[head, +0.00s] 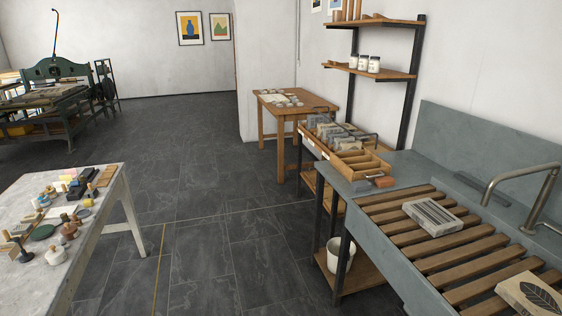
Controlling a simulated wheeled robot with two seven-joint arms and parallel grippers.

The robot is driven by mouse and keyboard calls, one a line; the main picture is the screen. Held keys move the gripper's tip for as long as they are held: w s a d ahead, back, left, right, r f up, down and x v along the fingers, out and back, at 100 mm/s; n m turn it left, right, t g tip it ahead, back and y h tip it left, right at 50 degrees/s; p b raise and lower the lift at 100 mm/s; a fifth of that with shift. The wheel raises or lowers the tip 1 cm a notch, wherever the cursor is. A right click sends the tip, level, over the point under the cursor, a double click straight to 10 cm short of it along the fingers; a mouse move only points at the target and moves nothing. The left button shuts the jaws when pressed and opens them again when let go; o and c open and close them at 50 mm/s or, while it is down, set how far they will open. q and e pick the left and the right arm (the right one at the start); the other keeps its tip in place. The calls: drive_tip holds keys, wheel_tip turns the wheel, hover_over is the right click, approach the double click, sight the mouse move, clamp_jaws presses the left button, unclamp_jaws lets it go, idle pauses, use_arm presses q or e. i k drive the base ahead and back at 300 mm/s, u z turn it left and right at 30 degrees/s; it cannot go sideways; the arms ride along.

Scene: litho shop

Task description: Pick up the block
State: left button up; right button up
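Several things here could be the block, and I cannot tell which one is meant. A pale block with a grey striped top (433,217) lies flat on the wooden slats (428,248) of the grey sink at the right. A pale block with a dark leaf picture (532,296) lies on the nearer slats and is cut off by the lower right edge. A small orange-brown block (385,182) sits at the sink's far left corner, beside a small grey one (361,186). Neither of my grippers is in view.
A curved metal tap (525,185) rises over the sink's right side. A table (100,213) with many small tools is at the left. A white bucket (340,256) sits on a low shelf. The dark tiled floor between is clear.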

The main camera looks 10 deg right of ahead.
sight(364, 185)
drive_tip(key=u, duration=0.1)
drive_tip(key=i, duration=2)
drive_tip(key=z, duration=0.95)
drive_tip(key=i, duration=1.25)
drive_tip(key=z, duration=1.3)
